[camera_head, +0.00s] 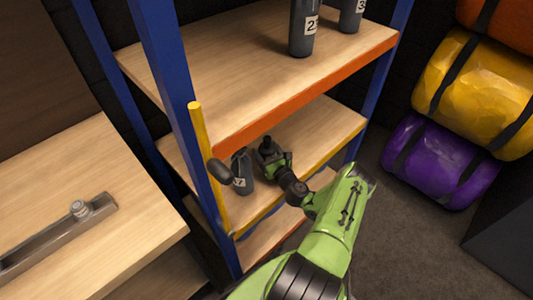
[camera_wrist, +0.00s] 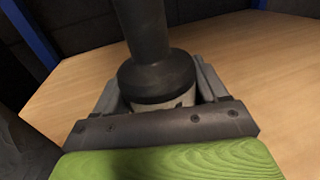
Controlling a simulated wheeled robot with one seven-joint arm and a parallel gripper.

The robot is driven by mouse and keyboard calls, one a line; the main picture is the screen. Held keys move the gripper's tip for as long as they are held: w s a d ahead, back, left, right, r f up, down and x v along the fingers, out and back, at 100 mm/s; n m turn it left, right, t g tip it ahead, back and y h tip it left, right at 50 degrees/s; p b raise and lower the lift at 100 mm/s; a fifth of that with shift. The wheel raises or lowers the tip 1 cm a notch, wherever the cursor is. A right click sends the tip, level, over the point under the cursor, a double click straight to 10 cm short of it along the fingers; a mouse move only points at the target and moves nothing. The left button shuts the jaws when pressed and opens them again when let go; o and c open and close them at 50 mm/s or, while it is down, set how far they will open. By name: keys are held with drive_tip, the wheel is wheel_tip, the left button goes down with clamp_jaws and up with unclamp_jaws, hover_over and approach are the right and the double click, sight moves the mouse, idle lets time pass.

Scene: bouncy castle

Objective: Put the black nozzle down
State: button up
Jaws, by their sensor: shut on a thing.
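The black nozzle (camera_wrist: 150,60) stands roughly upright between the fingers of my gripper (camera_wrist: 158,100) in the wrist view. Its wide collar sits just above a pale lower part, which the gripper partly hides. In the head view, my gripper (camera_head: 271,158) is at the middle shelf (camera_head: 318,132), with the black nozzle's top (camera_head: 266,142) showing above it. My gripper is shut on the nozzle. The nozzle's bottom end is hidden, so I cannot tell whether it touches the shelf board.
A dark numbered bottle (camera_head: 241,170) stands just left of my gripper. A dark rounded thing (camera_head: 220,172) is by the yellow post (camera_head: 203,140). The orange-edged upper shelf (camera_head: 300,95) overhangs, holding bottles (camera_head: 303,30). The middle shelf's right part is bare.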

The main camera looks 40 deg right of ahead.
drive_tip(key=shift+r, duration=0.1)
drive_tip(key=o, duration=1.2)
drive_tip(key=shift+c, duration=0.2)
drive_tip(key=shift+s, duration=0.15)
drive_tip(key=p+v, duration=0.4)
drive_tip(key=v, duration=0.7)
drive_tip(key=shift+r, duration=0.1)
drive_tip(key=shift+s+a, duration=0.2)
drive_tip(key=shift+s, duration=0.2)
